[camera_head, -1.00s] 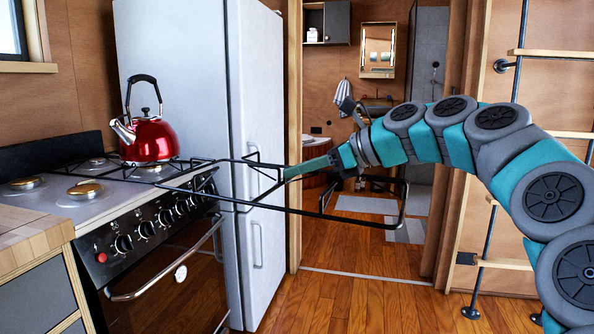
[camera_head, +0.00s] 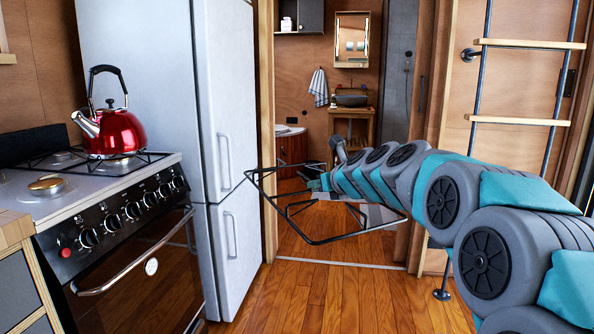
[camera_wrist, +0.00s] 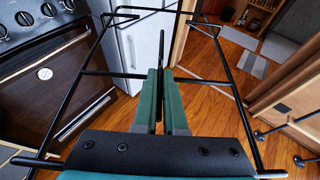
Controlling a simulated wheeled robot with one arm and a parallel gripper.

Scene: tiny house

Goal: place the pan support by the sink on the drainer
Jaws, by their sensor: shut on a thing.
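A black wire pan support (camera_head: 343,238) hangs in the air in front of the doorway, right of the fridge, in the head view. My gripper (camera_head: 318,185) is shut on it and holds it clear of the stove. In the wrist view the pan support (camera_wrist: 92,48) spreads as a wide frame around my gripper (camera_wrist: 160,72), whose green fingers are closed on one thin bar. The sink by the drainer and the drainer itself do not show in these frames.
A stove (camera_head: 110,190) stands at left with a red kettle (camera_head: 113,131) on another pan support (camera_head: 140,162). A white fridge (camera_head: 165,60) stands beside it. A doorway opens to a bathroom with a basin (camera_head: 351,100). A ladder (camera_head: 480,80) is at right. The wooden floor (camera_head: 330,295) is clear.

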